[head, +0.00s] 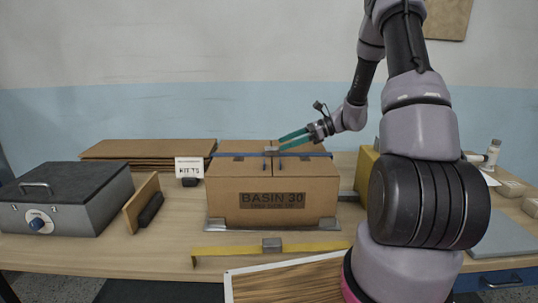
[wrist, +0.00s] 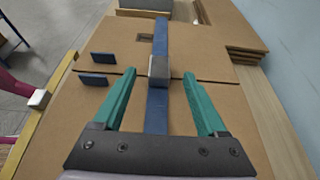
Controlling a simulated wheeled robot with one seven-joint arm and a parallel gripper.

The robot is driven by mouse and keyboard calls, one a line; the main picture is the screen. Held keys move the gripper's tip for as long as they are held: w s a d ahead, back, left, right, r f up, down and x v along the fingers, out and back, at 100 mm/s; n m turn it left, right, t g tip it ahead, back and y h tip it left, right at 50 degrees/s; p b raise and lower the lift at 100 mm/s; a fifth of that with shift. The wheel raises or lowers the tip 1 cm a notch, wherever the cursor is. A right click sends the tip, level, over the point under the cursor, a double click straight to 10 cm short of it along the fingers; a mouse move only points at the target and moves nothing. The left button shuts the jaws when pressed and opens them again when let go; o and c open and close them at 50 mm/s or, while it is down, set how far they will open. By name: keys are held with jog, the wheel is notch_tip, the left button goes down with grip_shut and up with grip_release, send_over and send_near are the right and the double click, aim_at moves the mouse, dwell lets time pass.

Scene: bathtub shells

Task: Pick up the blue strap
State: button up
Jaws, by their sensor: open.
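The blue strap (head: 234,155) lies across the top of a cardboard box (head: 228,190) labelled BASIN 30, with a grey metal buckle (head: 271,151) near its middle. In the wrist view the blue strap (wrist: 157,112) runs up the picture over the box lid, and the buckle (wrist: 159,68) sits on it. My gripper (head: 281,145) is at the buckle, coming in from the right. Its teal fingers (wrist: 160,74) are open, one on each side of the strap and buckle, with gaps to both. I cannot tell how high the tips are above the lid.
A yellow strap (head: 225,250) with a metal buckle lies before the box. A grey case (head: 80,205) and a brown board (head: 138,205) stand left. A white KIT.TO sign (head: 189,168) and flat cardboard sheets (head: 130,150) are behind. A framed wooden panel (head: 290,282) is in front.

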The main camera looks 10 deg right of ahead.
aim_at(273, 147)
jog(key=x, duration=0.5)
jog(key=shift+a+f, duration=0.25)
jog(key=shift+a, duration=0.05)
grip_shut()
